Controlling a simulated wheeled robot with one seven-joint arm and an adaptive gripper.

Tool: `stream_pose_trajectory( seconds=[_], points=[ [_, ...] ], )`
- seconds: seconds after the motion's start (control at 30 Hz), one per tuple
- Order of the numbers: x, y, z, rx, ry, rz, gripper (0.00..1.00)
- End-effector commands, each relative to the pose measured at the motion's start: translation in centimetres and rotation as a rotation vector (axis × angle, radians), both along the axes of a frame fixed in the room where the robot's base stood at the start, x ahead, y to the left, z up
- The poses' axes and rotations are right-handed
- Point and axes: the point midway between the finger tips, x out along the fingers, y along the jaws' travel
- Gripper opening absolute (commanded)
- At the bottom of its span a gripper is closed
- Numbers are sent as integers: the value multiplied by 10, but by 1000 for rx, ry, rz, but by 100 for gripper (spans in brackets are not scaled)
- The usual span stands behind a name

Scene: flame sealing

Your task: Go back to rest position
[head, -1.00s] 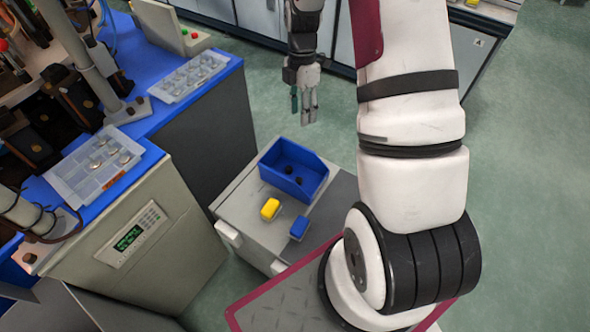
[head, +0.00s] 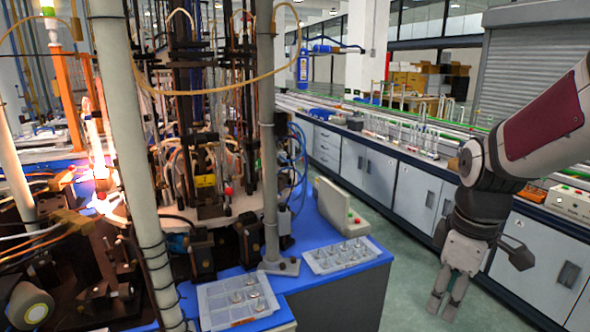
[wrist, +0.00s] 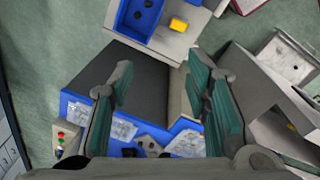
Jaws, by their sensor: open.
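My gripper (head: 447,300) hangs at the right in the head view, fingers pointing down and empty, over the floor in front of the grey cabinets. In the wrist view my gripper (wrist: 165,95) shows two green-padded fingers spread wide with nothing between them. The cart is out of the head view now.
A machine with a lit flame (head: 103,190) fills the left. Two compartment trays, a near one (head: 205,300) and a far one (head: 318,262), lie on the blue worktop (head: 275,282). Grey cabinets (head: 400,185) line the back. Green floor (head: 405,290) is free between.

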Motion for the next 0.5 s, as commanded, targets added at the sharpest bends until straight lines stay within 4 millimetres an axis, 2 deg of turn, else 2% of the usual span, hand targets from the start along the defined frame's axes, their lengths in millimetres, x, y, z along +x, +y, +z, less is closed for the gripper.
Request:
stream_pose_trajectory(
  seconds=[0.03,0.2,0.4,0.5],
  points=[
    [-14,8,19,0,-27,-51,44],
    [-60,30,60,21,-102,-263,44],
    [-117,50,93,77,-187,-509,44],
    [-143,58,103,114,-222,-622,44]
  ],
)
